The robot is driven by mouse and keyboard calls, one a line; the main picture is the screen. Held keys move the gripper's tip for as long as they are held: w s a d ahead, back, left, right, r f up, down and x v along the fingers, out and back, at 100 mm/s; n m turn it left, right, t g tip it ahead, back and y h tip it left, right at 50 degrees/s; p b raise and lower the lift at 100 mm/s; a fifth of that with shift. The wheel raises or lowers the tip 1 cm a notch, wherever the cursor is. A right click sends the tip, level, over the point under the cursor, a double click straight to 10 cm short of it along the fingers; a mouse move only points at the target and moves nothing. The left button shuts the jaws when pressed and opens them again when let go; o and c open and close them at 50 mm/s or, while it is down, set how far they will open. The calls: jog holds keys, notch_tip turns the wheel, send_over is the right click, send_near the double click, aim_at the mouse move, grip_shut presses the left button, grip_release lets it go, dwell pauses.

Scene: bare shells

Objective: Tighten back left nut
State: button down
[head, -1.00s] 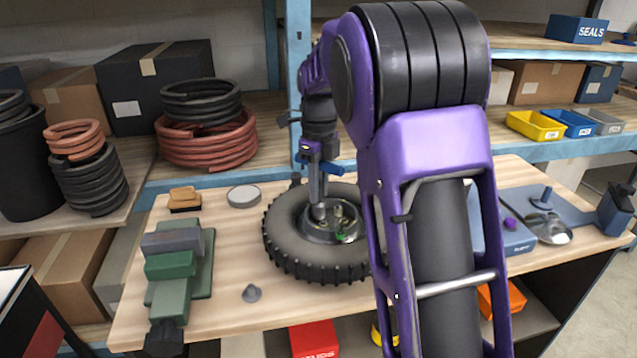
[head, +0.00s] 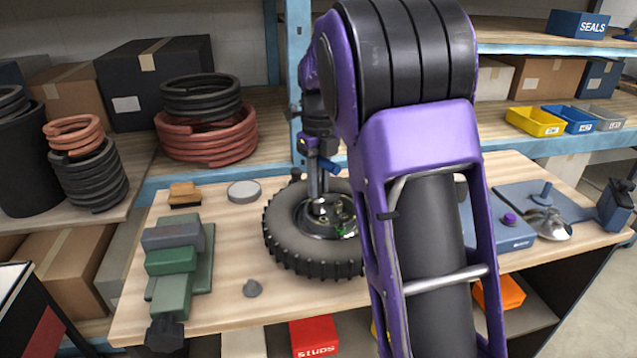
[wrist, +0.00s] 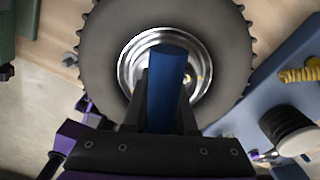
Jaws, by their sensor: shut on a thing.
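A wheel with a black knobbly tyre (head: 290,250) lies flat on the wooden bench, its shiny metal hub (head: 322,228) facing up. In the wrist view the tyre (wrist: 103,60) and hub (wrist: 128,72) fill the upper middle. Small gold and green details show in the hub, too small to tell apart as nuts. My gripper (head: 318,188) is over the hub, pointing down. In the wrist view my gripper (wrist: 160,115) is shut on a blue tool (wrist: 168,85), which hides part of the hub. The tool's lower end and its contact with any nut cannot be made out.
A round tin (head: 244,191) and a brush (head: 185,194) lie behind. A blue box (head: 510,232) and a metal dish (head: 550,228) are at right. My arm hides the tyre's right side.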

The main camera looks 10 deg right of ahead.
jog(key=shift+m, duration=1.5)
jog(key=shift+m, duration=1.4)
jog(key=shift+a+m, duration=0.1)
jog(key=shift+m, duration=1.3)
